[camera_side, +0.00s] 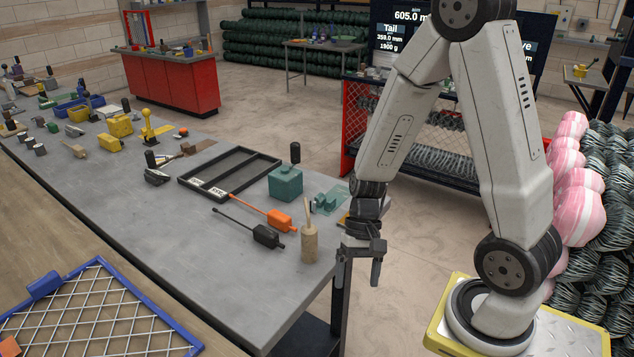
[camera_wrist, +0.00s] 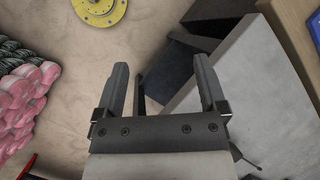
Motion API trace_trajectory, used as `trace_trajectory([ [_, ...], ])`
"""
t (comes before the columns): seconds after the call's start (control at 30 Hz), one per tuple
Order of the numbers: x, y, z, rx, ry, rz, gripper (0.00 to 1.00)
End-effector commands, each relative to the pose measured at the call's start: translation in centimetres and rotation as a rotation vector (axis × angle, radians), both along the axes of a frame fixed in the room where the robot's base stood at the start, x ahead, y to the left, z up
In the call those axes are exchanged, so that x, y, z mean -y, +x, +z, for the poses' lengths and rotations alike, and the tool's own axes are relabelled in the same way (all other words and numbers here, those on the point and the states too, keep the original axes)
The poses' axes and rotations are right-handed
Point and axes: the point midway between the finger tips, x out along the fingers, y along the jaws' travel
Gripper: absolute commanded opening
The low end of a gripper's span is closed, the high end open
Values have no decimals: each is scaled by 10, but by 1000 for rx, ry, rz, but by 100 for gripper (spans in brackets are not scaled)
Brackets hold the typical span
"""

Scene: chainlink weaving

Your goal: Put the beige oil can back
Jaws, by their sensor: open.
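A beige upright can-like body (camera_side: 309,241) with a thin spout-like piece on top stands near the front right edge of the grey table (camera_side: 120,215) in the side view. It looks like the beige oil can. My gripper (camera_side: 360,266) hangs just right of it, past the table edge, fingers pointing down. In the wrist view my gripper (camera_wrist: 161,63) is open, with nothing between the fingers. The can cannot be made out in the wrist view.
An orange long-necked tool (camera_side: 281,221) and a black one (camera_side: 266,236) lie left of the can. A blue-framed mesh (camera_side: 105,258) lies at front left. The table's middle is clear.

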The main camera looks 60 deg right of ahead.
Motion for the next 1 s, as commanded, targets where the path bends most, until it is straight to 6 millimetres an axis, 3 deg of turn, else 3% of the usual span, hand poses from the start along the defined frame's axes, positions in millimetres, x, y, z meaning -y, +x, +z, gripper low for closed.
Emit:
trace_trajectory([
  [0.2,4,18,23,259,-253,353,91],
  [0.4,-2,38,46,470,-392,584,91],
  [0.6,-7,47,57,561,-440,671,91],
  [1.0,-7,48,57,564,-442,675,91],
])
